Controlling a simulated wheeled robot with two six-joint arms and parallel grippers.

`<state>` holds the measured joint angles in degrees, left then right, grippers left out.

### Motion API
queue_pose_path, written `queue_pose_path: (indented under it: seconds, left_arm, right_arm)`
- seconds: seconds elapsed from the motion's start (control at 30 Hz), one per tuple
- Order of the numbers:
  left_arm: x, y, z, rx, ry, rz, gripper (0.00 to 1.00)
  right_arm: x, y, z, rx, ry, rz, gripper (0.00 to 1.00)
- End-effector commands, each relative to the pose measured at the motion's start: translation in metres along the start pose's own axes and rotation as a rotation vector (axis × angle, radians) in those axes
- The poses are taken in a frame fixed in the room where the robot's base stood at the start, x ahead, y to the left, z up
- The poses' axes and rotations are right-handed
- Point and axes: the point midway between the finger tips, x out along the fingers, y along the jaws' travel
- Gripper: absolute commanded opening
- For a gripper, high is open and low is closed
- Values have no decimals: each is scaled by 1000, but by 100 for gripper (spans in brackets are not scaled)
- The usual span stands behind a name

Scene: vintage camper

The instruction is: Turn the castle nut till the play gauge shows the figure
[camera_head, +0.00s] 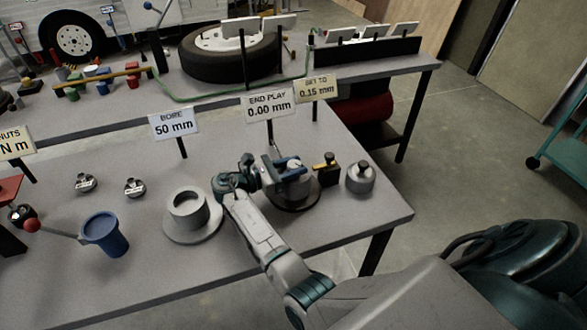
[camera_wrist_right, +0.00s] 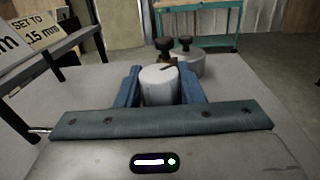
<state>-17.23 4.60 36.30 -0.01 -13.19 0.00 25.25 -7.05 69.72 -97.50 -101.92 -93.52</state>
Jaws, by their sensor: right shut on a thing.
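The end play gauge sign (camera_head: 269,105) reads 0.00 mm. The set sign (camera_head: 316,89) beside it reads 0.15 mm; part of it also shows in the right wrist view (camera_wrist_right: 38,33). My right gripper (camera_head: 281,171) is over a round grey hub on a dark disc (camera_head: 296,199). Its blue fingers are shut on a pale grey, round piece, which I take to be the castle nut (camera_wrist_right: 158,86). The nut's slots cannot be made out, and the fingers hide its sides. My left gripper is not in view.
A black block with a yellow bar (camera_head: 326,168) and a grey knobbed cylinder (camera_head: 360,178) stand close right of the gripper. A grey flanged hub (camera_head: 190,212) and a blue cup (camera_head: 105,235) stand left. The table's right edge is near.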

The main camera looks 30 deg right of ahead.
Motion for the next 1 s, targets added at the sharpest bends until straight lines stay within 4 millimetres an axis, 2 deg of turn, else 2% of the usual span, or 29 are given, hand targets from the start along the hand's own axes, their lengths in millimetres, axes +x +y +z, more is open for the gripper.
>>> queue_pose_path:
  seconds: [0.3, 0.83, 0.87, 0.93, 1.0]
  left_arm:
    - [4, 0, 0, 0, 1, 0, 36]
    - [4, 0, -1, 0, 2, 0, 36]
    - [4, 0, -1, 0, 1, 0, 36]
    - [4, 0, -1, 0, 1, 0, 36]
    - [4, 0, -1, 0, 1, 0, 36]
  right_arm:
    - [0, 0, -1, -2, -2, -115, 12]
    - [0, 0, -1, -1, -2, -136, 12]
    - [0, 0, -1, -1, -2, -136, 38]
    - [0, 0, -1, -1, -2, -136, 52]
    - [0, 0, -1, -1, -3, -136, 55]
